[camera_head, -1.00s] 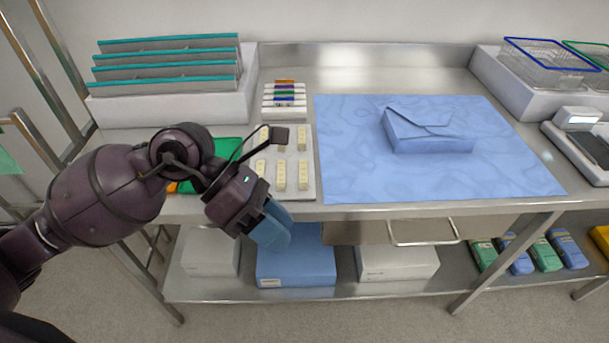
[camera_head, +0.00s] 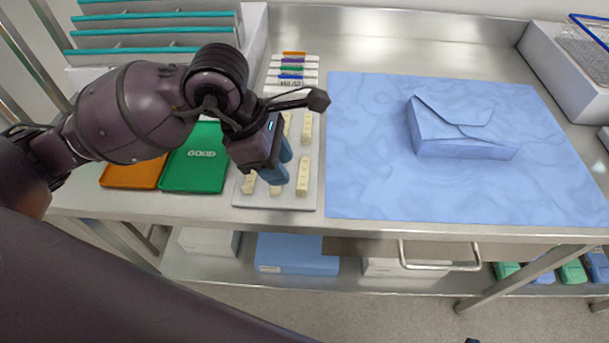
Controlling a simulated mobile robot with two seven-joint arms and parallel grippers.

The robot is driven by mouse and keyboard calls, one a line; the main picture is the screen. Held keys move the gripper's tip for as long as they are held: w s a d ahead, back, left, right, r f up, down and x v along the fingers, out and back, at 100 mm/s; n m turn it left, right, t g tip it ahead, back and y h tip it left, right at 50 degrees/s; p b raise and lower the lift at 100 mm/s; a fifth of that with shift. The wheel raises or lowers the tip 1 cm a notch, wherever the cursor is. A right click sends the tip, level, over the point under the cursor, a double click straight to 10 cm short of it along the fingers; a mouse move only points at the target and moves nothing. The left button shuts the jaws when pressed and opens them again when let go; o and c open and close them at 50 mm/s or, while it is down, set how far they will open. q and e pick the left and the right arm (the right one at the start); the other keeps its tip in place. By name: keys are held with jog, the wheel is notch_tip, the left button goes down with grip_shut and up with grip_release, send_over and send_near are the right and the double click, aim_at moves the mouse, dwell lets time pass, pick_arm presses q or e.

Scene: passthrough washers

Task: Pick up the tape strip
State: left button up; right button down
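Several small cream tape strips (camera_head: 303,176) stand in rows on a white tray (camera_head: 250,199) at the front edge of the steel table. My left gripper (camera_head: 281,172) points down over this tray, its blue fingers among the nearer strips. The fingers look apart, with one strip (camera_head: 275,190) showing just below the nearer fingertip. I see no strip held between them. Whether the fingers touch a strip cannot be told, and the gripper hides part of the tray.
A blue wrapped package (camera_head: 465,138) sits on a blue sheet (camera_head: 365,190) to the right. A rack (camera_head: 150,38) stands back left.

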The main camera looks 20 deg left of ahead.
aim_at(301, 188)
pick_arm(q)
jog(key=shift+d+b+x, duration=0.15)
jog(key=shift+b+x, duration=0.1)
jog(key=shift+x, duration=1.55)
jog(key=shift+d+b+x, duration=0.1)
jog(key=shift+b+x, duration=0.1)
jog(key=shift+x, duration=1.6)
jog(key=shift+w+r, duration=0.2)
jog(key=shift+w, duration=0.05)
jog(key=shift+c, duration=0.4)
grip_shut()
